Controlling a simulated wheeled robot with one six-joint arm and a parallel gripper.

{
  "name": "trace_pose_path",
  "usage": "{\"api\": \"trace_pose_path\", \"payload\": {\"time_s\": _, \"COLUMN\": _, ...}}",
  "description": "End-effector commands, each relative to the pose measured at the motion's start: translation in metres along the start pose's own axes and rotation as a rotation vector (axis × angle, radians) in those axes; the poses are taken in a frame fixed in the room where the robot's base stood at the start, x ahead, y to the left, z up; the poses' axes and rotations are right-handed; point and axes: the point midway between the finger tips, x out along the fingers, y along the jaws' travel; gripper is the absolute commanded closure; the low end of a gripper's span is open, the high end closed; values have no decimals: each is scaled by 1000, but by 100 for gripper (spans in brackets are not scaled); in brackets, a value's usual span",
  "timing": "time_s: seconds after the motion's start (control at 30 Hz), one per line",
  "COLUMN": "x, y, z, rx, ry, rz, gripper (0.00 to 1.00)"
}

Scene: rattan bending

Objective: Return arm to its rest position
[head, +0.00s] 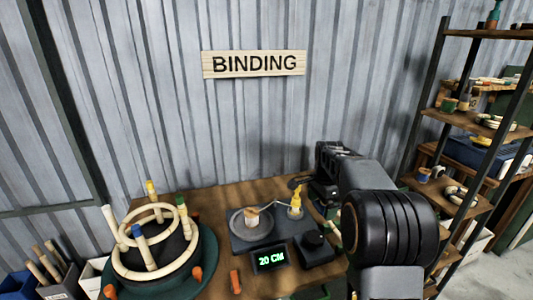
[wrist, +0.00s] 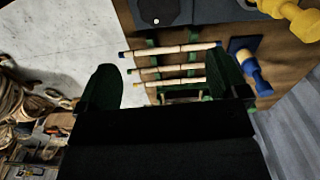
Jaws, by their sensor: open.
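My gripper (wrist: 163,82) shows in the wrist view with its two dark green fingers spread wide apart. Nothing is held between them. Beyond them, several pale rods with coloured ends (wrist: 172,69) lie across a green rack (wrist: 152,90) on the wooden bench. In the head view my black and grey arm reaches over the right side of the bench; it hides part of the bench, and the gripper's fingers cannot be made out there.
A shelf rack (head: 475,115) stands right. A corrugated wall bears a BINDING sign (head: 254,64).

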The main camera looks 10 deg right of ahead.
Motion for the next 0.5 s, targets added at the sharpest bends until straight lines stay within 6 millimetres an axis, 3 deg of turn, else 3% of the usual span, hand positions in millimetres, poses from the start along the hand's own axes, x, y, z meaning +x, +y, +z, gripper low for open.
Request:
{"api": "trace_pose_path", "payload": {"time_s": 0.13, "x": 2, "y": -3, "z": -1, "rx": -126, "ry": 8, "rz": -17, "gripper": 8}}
{"api": "trace_pose_path", "payload": {"time_s": 0.23, "x": 21, "y": 5, "z": 2, "rx": -289, "ry": 1, "rz": -2, "gripper": 8}}
{"api": "trace_pose_path", "payload": {"time_s": 0.37, "x": 31, "y": 35, "z": 22, "rx": -572, "ry": 4, "rz": -8, "gripper": 8}}
{"api": "trace_pose_path", "payload": {"time_s": 0.5, "x": 28, "y": 78, "z": 57, "rx": -888, "ry": 37, "rz": -41, "gripper": 8}}
